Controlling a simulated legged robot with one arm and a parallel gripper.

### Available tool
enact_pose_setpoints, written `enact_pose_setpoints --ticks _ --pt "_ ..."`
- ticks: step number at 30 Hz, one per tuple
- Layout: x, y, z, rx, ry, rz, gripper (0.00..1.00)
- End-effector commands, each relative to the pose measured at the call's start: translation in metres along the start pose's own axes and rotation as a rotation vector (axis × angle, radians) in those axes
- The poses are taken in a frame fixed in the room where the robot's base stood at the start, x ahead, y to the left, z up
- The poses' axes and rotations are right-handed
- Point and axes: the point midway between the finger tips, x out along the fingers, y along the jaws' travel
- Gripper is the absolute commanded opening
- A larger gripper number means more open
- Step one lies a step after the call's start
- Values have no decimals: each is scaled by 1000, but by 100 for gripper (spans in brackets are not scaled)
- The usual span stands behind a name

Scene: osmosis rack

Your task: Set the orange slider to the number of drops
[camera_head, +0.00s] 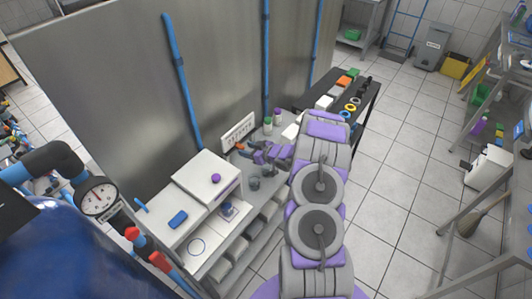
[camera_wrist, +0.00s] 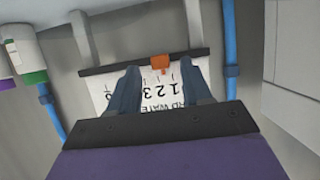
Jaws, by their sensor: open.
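The orange slider (camera_wrist: 161,63) sits on the dark rail (camera_wrist: 105,70) along the upper edge of a white scale plate (camera_wrist: 98,88) in the wrist view. The plate carries tick marks, numerals including 1, 2 and 3, and partly hidden lettering. I cannot tell exactly which mark the slider stands at. My gripper (camera_wrist: 160,78) is open, with one finger on each side of the slider and a visible gap on both sides. In the head view, the plate (camera_head: 238,131) is on the grey metal wall, and my gripper (camera_head: 246,150) is just in front of it. No drops can be made out.
Bottles with green and purple caps (camera_wrist: 24,50) stand left of the plate in the wrist view. Blue pipes (camera_wrist: 229,45) flank it. In the head view, a white box (camera_head: 202,175) and shelf are left of my arm. Open tiled floor (camera_head: 400,180) lies right.

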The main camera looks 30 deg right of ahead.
Motion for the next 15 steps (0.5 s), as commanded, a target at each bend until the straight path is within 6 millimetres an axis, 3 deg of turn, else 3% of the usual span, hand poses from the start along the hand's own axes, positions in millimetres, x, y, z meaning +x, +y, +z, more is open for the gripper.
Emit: enact_pose_setpoints --ticks 15 --pt "-106 2 -1 2 1 4 49"
